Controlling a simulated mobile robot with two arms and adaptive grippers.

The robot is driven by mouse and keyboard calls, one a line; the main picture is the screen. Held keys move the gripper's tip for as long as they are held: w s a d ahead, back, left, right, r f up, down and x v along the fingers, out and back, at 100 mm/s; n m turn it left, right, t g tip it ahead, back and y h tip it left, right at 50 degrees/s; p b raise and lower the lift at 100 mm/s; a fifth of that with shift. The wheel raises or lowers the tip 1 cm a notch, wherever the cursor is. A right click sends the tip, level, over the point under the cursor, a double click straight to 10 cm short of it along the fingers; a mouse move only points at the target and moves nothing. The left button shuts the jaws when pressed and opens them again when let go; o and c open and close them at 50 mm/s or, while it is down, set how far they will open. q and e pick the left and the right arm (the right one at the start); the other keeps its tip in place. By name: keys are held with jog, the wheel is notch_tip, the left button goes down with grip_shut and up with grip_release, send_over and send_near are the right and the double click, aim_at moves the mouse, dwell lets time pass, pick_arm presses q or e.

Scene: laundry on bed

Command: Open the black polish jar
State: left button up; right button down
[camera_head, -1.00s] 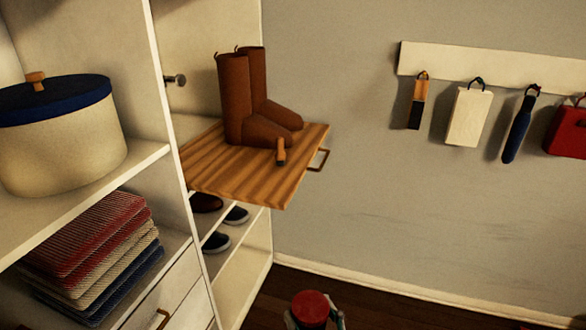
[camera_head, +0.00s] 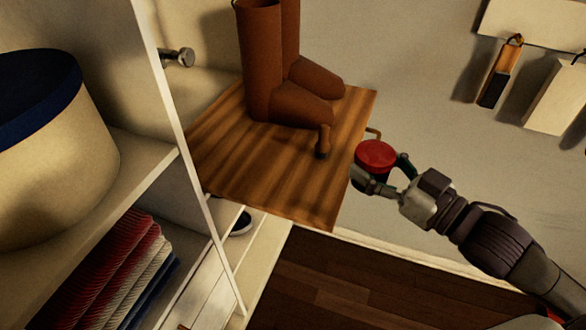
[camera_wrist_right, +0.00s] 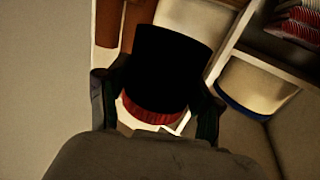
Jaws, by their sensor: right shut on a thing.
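The black polish jar shows its red lid (camera_head: 376,154) in the head view, beside the right edge of the wooden pull-out board (camera_head: 225,158). My right gripper (camera_head: 380,176) is shut around the jar, its fingers on either side. In the right wrist view the jar's dark body (camera_wrist_right: 170,68) stands between the fingers, with the red lid (camera_wrist_right: 150,110) at its lower end. The lid appears to be on the jar. Whether the jar touches the board is unclear. My left gripper is in neither view.
Brown boots (camera_head: 270,75) and a small wooden-handled item (camera_head: 323,142) stand on the board. The board's front half is clear. A shelf upright (camera_head: 165,90) and a lidded round box (camera_head: 55,165) are on the left. Brushes (camera_head: 497,75) hang on the right wall.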

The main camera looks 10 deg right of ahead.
aim_at(358, 159)
jog(key=shift+w+a+r, duration=0.3)
jog(key=shift+w+r, duration=0.15)
jog(key=shift+w+a, duration=0.2)
jog(key=shift+w, duration=0.05)
jog(key=shift+w+a+f+b, duration=0.45)
jog(key=shift+a+f+b, duration=0.15)
jog(key=shift+b, duration=0.3)
jog(key=w+a+f, duration=0.1)
jog(key=w+a, duration=0.1)
jog(key=w+a+f+p, duration=0.1)
jog(key=w+a+f, duration=0.2)
jog(key=w+f, duration=0.1)
jog(key=w, duration=0.1)
jog(key=shift+w+a+f+p, duration=0.1)
jog(key=shift+a+f+p, duration=0.1)
jog(key=shift+a+p, duration=0.2)
notch_tip(358, 159, down, 3)
jog(key=shift+f, duration=0.2)
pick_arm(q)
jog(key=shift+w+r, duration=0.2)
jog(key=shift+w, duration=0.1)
pick_arm(e)
jog(key=shift+f, duration=0.35)
jog(key=shift+f, duration=0.1)
jog(key=shift+c, duration=1)
grip_release()
